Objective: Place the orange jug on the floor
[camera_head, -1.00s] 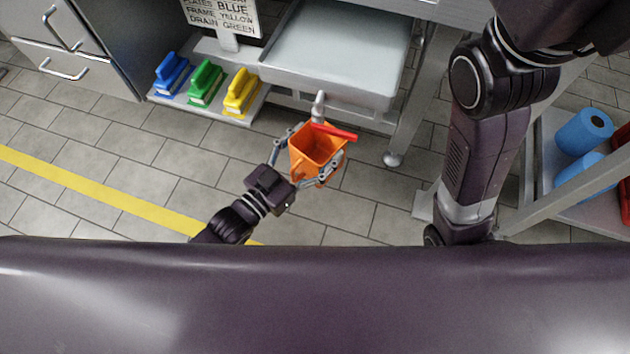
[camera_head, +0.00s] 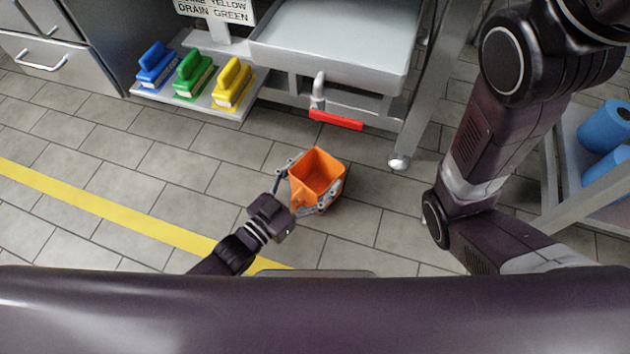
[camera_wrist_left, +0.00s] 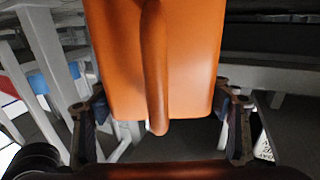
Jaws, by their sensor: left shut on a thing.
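The orange jug (camera_head: 318,172) is upright and open at the top, over the tiled floor in the head view. Its inside looks empty. My left gripper (camera_head: 312,192) is shut around the jug, with a finger on either side. In the left wrist view the jug (camera_wrist_left: 155,60) fills the middle, its handle facing the camera, between the fingers of the left gripper (camera_wrist_left: 163,115). I cannot tell whether the jug's base touches the floor (camera_head: 230,165). My right arm is at the right of the head view, but its gripper is not visible.
A steel sink (camera_head: 335,45) with a red-handled drain valve (camera_head: 336,119) stands behind the jug. Blue, green and yellow brushes (camera_head: 192,75) sit on a low shelf. A rack with blue rolls (camera_head: 606,127) is at the right. Floor around the jug is clear.

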